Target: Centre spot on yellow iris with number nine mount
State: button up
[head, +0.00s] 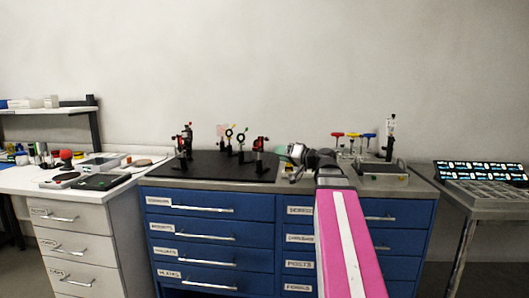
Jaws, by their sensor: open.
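A black optical breadboard (215,168) lies on the blue-drawer bench and carries several small posts with mounts. Ring-shaped holders (229,134) stand near its middle back, with small green and yellow bits by them; which is the yellow iris I cannot tell. Dark mounts with red parts stand at the left (188,132) and at the right (260,143). No number nine is readable on any mount, and no light spot can be made out. My gripper (287,155) is open, by the breadboard's right edge near the right-hand mount. Its fingertips are small and partly unclear.
T-handled tools in red, yellow (353,135) and blue stand right of my arm. A grey device (384,178) with a tall post stands farther right. A lit display and grey tray (490,192) sit on the right table. A cluttered white bench (50,182) is at left.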

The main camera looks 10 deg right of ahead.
aim_at(263, 150)
jog(key=x, duration=0.8)
jog(key=shift+f, duration=0.1)
grip_shut()
